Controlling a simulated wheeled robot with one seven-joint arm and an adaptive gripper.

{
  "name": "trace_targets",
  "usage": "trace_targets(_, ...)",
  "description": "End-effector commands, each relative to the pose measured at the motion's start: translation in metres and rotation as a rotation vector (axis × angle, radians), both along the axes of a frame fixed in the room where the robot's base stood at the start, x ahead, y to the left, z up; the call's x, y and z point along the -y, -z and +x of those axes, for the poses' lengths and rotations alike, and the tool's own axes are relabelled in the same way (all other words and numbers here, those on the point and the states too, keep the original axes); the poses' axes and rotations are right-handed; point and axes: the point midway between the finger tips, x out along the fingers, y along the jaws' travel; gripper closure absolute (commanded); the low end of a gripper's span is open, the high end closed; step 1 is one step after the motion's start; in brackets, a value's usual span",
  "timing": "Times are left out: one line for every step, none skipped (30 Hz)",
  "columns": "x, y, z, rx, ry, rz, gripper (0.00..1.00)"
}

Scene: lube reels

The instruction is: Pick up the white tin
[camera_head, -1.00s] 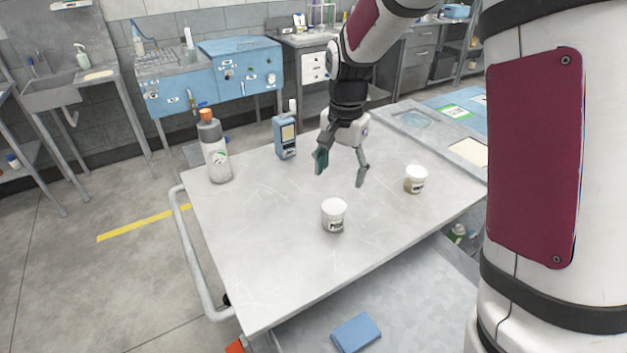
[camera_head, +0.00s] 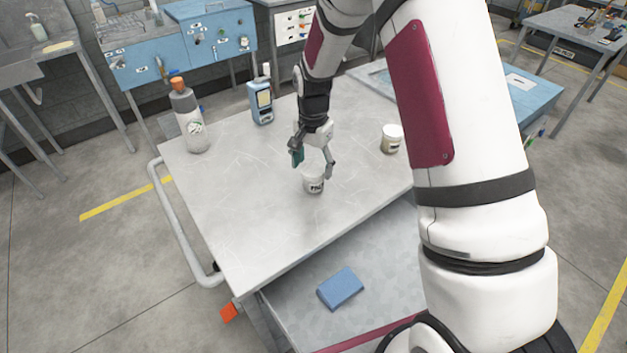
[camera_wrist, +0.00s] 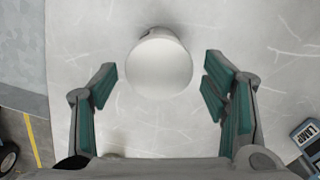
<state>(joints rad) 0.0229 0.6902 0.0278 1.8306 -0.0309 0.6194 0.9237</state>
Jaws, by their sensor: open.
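A small white tin (camera_head: 314,184) with dark lettering stands upright on the grey cart top (camera_head: 235,205), near its front edge. My gripper (camera_head: 312,166) is open just above and behind it, partly covering its top. In the wrist view the tin's round white lid (camera_wrist: 159,62) lies at the top middle, between and slightly beyond the two open fingertips (camera_wrist: 159,84), with a gap on each side. A second small tin (camera_head: 391,139), pale-lidded with a beige label, stands farther right on the cart, apart from my gripper.
A grey bottle with an orange cap (camera_head: 188,118) and a blue handheld meter (camera_head: 260,103) stand toward the cart's back left. The cart's left and front-left surface is clear.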

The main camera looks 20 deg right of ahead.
Motion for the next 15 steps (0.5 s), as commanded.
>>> trace_targets(0.000,0.008,-0.002,-0.005,0.000,0.000,0.32)
trace_targets(0.000,0.013,-0.002,-0.006,0.000,0.001,0.32)
trace_targets(0.000,0.019,-0.002,-0.006,0.000,0.001,0.32)
trace_targets(0.000,0.024,-0.002,-0.006,0.001,0.001,0.32)
trace_targets(0.000,0.028,-0.002,-0.006,0.001,0.001,0.32)
trace_targets(0.000,0.033,-0.002,-0.004,0.001,0.000,0.32)
trace_targets(0.000,0.037,-0.002,-0.004,0.001,0.000,0.32)
trace_targets(0.000,0.040,-0.002,-0.005,0.001,0.000,0.32)
trace_targets(0.000,0.043,-0.002,-0.004,0.001,0.000,0.32)
trace_targets(0.000,0.045,-0.001,-0.003,0.001,0.000,0.32)
trace_targets(0.000,0.046,-0.001,-0.003,0.001,0.000,0.32)
trace_targets(0.000,0.047,-0.001,-0.001,0.001,0.000,0.32)
trace_targets(0.000,0.047,-0.001,-0.001,0.001,0.000,0.32)
trace_targets(0.000,0.047,-0.001,-0.001,0.001,0.000,0.32)
trace_targets(0.000,0.047,0.000,-0.001,0.001,0.000,0.32)
